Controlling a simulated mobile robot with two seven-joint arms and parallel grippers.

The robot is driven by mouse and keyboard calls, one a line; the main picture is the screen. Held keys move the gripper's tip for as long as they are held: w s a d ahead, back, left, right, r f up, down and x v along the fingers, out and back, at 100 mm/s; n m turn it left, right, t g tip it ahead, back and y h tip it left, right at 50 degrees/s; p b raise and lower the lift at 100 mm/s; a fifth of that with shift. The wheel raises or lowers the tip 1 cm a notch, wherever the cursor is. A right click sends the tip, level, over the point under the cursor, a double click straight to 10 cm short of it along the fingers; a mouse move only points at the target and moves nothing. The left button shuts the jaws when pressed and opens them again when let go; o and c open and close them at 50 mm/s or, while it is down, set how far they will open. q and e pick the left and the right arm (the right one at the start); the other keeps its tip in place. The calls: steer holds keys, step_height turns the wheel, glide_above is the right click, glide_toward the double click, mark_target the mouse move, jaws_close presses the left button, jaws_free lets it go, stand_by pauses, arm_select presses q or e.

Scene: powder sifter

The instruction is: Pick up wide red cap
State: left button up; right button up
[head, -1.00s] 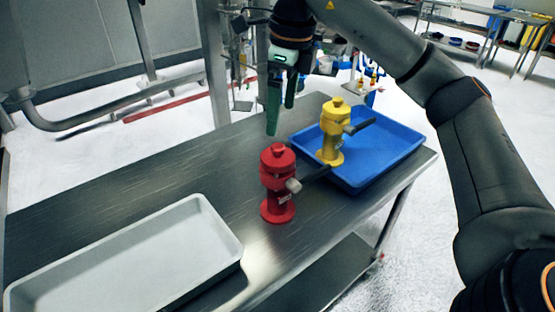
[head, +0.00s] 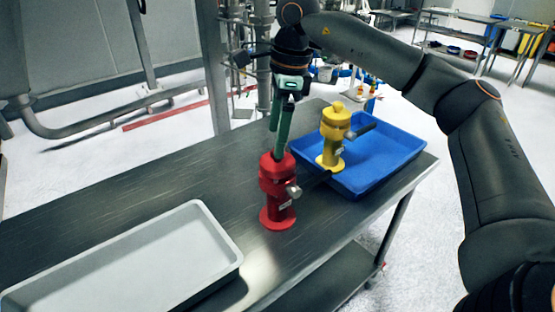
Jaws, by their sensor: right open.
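The wide red cap (head: 277,168) sits on top of the upright red sifter (head: 278,200) in the middle of the metal table. My right gripper (head: 277,146) points down directly over the cap, with its green fingers open. The nearer fingertip overlaps the cap's top edge in the picture, and I cannot tell whether it touches. The fingers hide part of the cap's top. My left gripper is not in view.
A yellow sifter (head: 332,140) with a dark handle stands at the left edge of the blue tray (head: 392,160), close right of the red one. A grey-white tray (head: 130,262) lies at front left. The metal table (head: 130,195) is clear at left.

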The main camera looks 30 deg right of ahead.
mark_target(272, 168)
step_height(272, 168, down, 4)
steer(key=shift+d+r, duration=0.1)
steer(key=shift+d, duration=0.05)
steer(key=shift+f, duration=0.65)
steer(key=shift+c, duration=0.4)
steer(key=c, duration=0.9)
steer(key=shift+r, duration=0.15)
steer(key=shift+c, duration=0.2)
